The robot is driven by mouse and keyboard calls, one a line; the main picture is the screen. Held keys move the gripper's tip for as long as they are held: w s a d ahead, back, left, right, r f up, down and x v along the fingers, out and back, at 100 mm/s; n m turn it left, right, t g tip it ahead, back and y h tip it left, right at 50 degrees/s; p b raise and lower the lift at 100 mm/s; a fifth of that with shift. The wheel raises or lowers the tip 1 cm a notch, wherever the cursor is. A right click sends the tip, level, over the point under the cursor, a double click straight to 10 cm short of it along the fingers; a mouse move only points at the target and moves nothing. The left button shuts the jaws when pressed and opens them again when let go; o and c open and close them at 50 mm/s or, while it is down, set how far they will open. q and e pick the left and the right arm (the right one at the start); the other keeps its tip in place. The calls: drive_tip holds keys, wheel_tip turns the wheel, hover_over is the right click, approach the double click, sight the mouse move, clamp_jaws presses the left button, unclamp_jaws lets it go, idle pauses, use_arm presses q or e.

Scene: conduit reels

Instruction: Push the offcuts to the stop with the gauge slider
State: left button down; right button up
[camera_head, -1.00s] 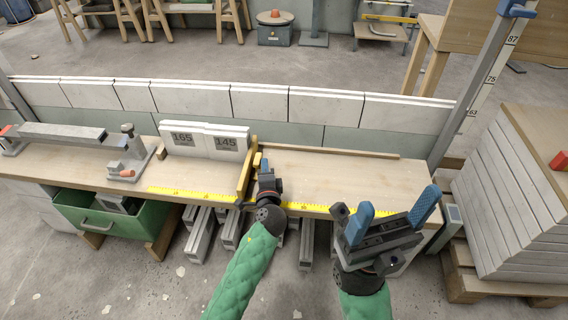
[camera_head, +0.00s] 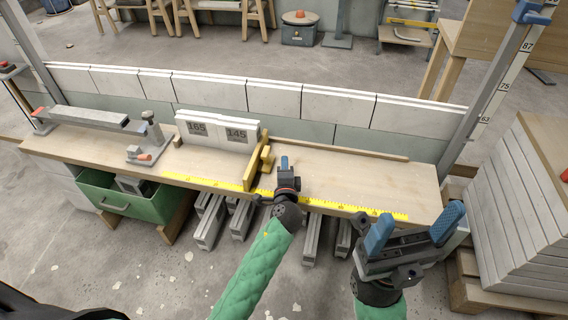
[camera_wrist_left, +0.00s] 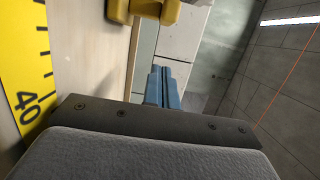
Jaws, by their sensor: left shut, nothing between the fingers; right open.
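Two pale offcuts, marked 165 (camera_head: 197,128) and 145 (camera_head: 236,134), stand side by side at the back of the wooden bench (camera_head: 360,175). The yellow gauge slider (camera_head: 254,174) stands across the bench at the right end of the offcuts, touching or very close to them. My left gripper (camera_head: 284,162) is shut and empty, just right of the slider with a small gap. In the left wrist view its blue fingertips (camera_wrist_left: 163,88) are together, and part of the slider (camera_wrist_left: 143,9) shows above. My right gripper (camera_head: 413,228) is open and empty at the bench's front right.
A yellow scale (camera_head: 215,184) runs along the bench's front edge. A wooden strip (camera_head: 340,148) lies along the back right. A clamp (camera_head: 148,140) and a grey bar (camera_head: 90,115) are at the left, above an open green drawer (camera_head: 125,205).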

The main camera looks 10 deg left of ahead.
use_arm(q)
drive_tip(key=v, duration=0.7)
drive_tip(key=shift+s+f, duration=0.1)
drive_tip(key=shift+f, duration=0.05)
drive_tip(key=shift+s+d, duration=0.1)
drive_tip(key=shift+s, duration=0.6)
